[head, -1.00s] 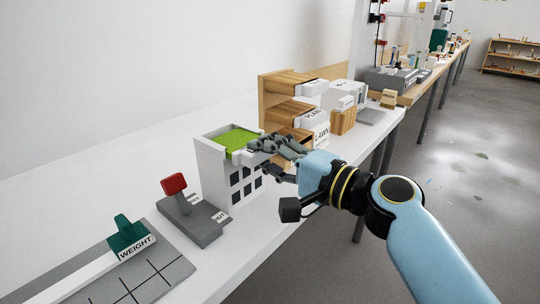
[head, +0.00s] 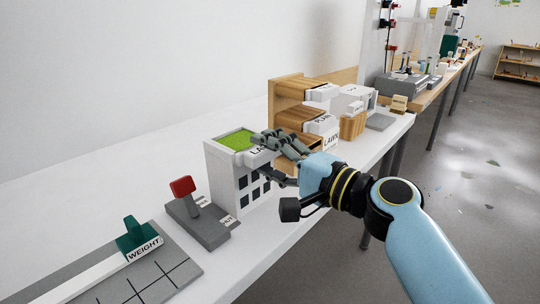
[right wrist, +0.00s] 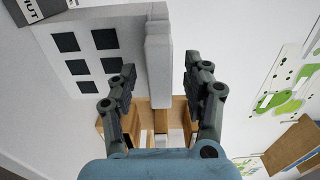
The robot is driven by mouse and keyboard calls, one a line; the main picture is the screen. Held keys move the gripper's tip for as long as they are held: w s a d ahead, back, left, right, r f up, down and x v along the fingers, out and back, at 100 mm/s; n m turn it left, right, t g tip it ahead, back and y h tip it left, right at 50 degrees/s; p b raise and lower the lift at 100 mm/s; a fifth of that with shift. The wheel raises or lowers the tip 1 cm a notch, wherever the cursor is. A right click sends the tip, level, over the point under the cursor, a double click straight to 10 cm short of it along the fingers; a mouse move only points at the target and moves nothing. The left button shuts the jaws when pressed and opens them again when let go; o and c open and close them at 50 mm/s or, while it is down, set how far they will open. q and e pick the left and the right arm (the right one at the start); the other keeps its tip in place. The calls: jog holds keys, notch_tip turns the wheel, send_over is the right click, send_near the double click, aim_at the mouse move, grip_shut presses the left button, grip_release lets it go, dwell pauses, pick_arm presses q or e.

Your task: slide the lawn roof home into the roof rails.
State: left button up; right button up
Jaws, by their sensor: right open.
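The lawn roof (head: 236,139) shows as a green top set between the white walls at the top of a white building (head: 222,170) with dark windows. A white lettered front piece, partly covered by my fingers, sits at the roof's right end. My right gripper (head: 262,155) is open at that end. In the right wrist view a white bar (right wrist: 158,60) lies between the spread fingers (right wrist: 160,85), with gaps on both sides. The windowed wall (right wrist: 85,55) is left of it. The roof rails are hard to make out. My left gripper is not in view.
A wooden rack (head: 285,92) with labelled white pieces stands just behind the building. A grey base with a red-topped lever (head: 182,187) and a green block marked WEIGHT (head: 138,240) are nearer. The white bench is clear behind the building.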

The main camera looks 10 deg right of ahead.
jog(key=shift+s+d+f, duration=0.1)
jog(key=shift+s+d, duration=0.15)
jog(key=v, duration=1.1)
jog(key=shift+s, duration=0.1)
